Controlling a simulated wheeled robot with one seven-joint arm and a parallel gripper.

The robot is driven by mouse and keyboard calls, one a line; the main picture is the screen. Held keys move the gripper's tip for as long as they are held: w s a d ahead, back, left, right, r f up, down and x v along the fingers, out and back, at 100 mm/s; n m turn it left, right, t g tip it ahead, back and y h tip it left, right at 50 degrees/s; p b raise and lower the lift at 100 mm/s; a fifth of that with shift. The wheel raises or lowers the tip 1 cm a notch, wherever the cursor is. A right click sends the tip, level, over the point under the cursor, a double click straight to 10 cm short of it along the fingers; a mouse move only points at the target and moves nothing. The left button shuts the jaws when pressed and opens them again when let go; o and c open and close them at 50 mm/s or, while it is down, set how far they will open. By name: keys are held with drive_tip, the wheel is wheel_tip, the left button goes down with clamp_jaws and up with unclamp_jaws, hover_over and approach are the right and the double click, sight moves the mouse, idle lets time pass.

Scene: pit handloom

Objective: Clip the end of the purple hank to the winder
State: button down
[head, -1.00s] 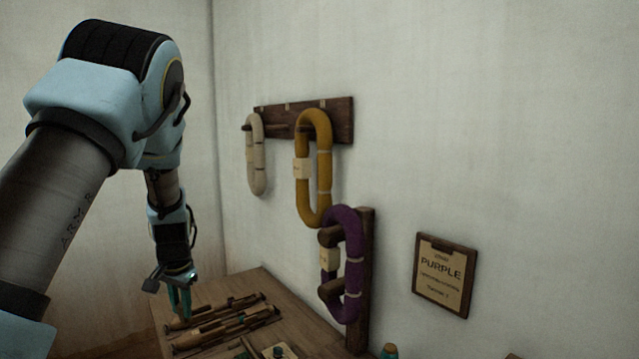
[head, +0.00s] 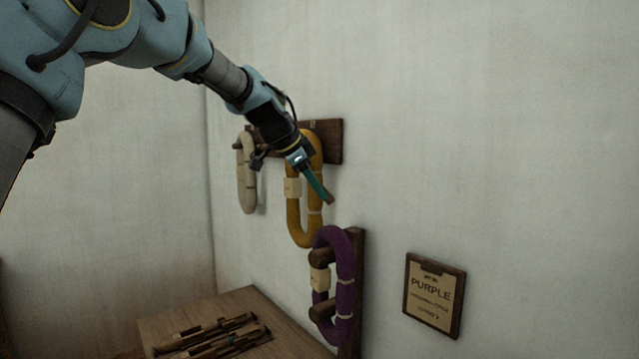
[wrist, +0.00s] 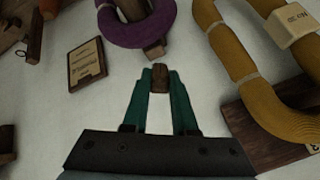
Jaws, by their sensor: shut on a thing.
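The purple hank (head: 346,275) hangs as a long loop over the pegs of an upright wooden post (head: 356,260) on the wall. A cream tag (head: 320,280) is on its left side. Part of the purple hank also shows at the top of the wrist view (wrist: 138,36); its loose end cannot be made out. My gripper (head: 326,195) is in front of the mustard hank, above the purple one. In the wrist view its green fingers (wrist: 160,80) are shut on a small brown wooden piece (wrist: 160,76). I cannot tell which part is the winder.
A mustard hank (head: 299,225) and a cream hank (head: 246,185) hang from a wall rack (head: 333,140), close to my gripper. A framed "PURPLE" sign (head: 434,295) is on the wall at right. Several wooden tools (head: 215,335) lie on the table (head: 160,325). The wall between hank and sign is clear.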

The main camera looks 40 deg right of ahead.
drive_tip(key=shift+s+d+r, duration=0.2)
drive_tip(key=shift+s+r, duration=0.05)
drive_tip(key=shift+s, duration=0.05)
drive_tip(key=shift+f+b, duration=1.7)
drive_tip(key=shift+f, duration=0.85)
drive_tip(key=shift+r+p, duration=1.7)
drive_tip(key=shift+r, duration=0.9)
drive_tip(key=shift+f, duration=0.1)
